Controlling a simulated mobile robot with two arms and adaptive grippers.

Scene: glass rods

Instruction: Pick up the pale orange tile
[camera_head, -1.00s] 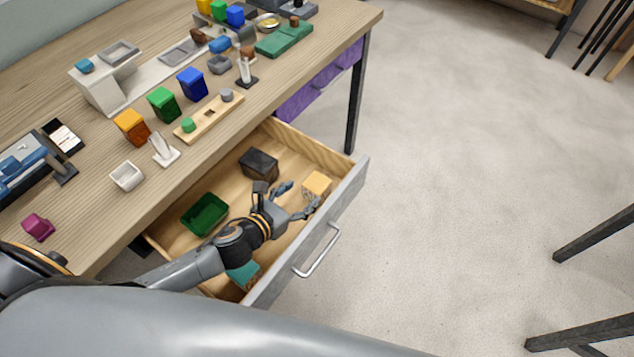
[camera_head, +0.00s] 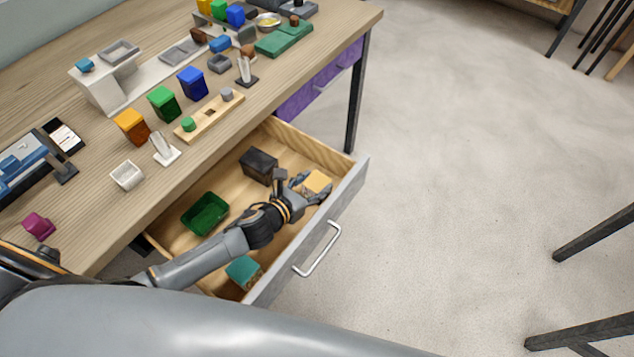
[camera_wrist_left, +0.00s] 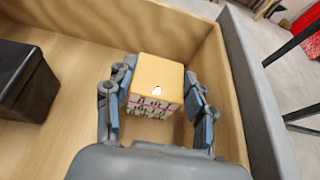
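The pale orange tile (camera_head: 318,181) is a small block with a plain pale orange top and patterned sides. It sits in the far right corner area of the open drawer. In the left wrist view the tile (camera_wrist_left: 158,82) stands between the two fingers of my left gripper (camera_wrist_left: 160,95). The fingers are open around it, with a visible gap on the right and a smaller one on the left. In the head view my left gripper (camera_head: 310,188) reaches into the drawer at the tile. My right gripper is not in view.
The open drawer (camera_head: 352,185) has a grey front with a handle. It also holds a black box (camera_head: 259,165), a green tray (camera_head: 190,217) and a teal block (camera_head: 243,270). The drawer walls are close to the tile. The desk above carries several coloured boxes and holders.

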